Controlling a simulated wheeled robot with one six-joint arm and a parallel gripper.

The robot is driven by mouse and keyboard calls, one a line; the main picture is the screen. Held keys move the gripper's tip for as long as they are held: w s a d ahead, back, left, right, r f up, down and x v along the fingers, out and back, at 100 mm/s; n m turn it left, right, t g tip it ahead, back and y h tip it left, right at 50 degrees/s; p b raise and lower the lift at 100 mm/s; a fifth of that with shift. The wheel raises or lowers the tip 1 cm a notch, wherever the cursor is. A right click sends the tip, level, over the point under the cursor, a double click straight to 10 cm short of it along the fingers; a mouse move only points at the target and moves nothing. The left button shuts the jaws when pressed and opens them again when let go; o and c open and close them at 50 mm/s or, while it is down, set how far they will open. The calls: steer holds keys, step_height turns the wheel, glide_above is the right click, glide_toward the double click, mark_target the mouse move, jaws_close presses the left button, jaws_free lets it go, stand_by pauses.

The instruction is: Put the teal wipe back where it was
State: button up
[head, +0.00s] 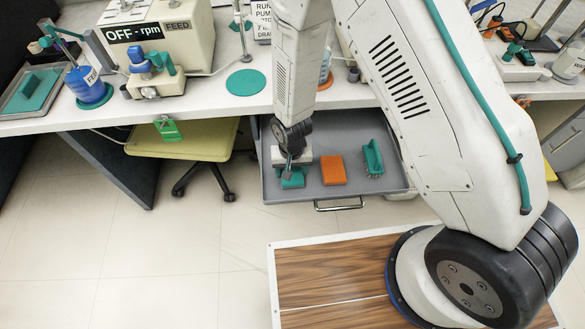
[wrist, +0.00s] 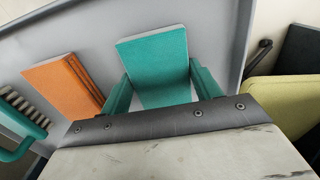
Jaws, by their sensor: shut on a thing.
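The teal wipe (head: 297,180) is a flat teal block in the left part of the open grey drawer (head: 350,195). My gripper (head: 290,172) reaches down into the drawer and is shut on the wipe. In the wrist view the wipe (wrist: 157,68) shows between the two teal fingers of my gripper (wrist: 160,92), its far end sticking out past them. I cannot tell whether the wipe touches the drawer floor. Its near end is hidden by my gripper.
An orange block (head: 332,170) lies right of the wipe, apart from it. A teal-handled brush (head: 373,158) is farther right in the drawer. A yellow chair (head: 185,140) stands left of the drawer. The bench (head: 215,98) above holds a pump, a teal disc (head: 246,82) and a bottle (head: 88,85).

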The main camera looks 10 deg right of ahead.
steer(key=shift+f, duration=0.1)
steer(key=o, duration=1)
steer(key=d+r, duration=0.3)
steer(key=r, duration=0.9)
steer(key=d+r, duration=0.3)
steer(key=r, duration=1)
steer(key=s+d+r, duration=0.3)
steer(key=d+r, duration=0.3)
steer(key=r, duration=0.4)
steer(key=s+d+r, duration=0.4)
steer(key=s+r, duration=0.2)
steer(key=s, duration=0.2)
steer(key=s+d+r+t, duration=0.1)
steer(key=s+d+r, duration=0.4)
steer(key=s, duration=0.3)
steer(key=shift+s+r, duration=0.25)
steer(key=shift+r, duration=0.1)
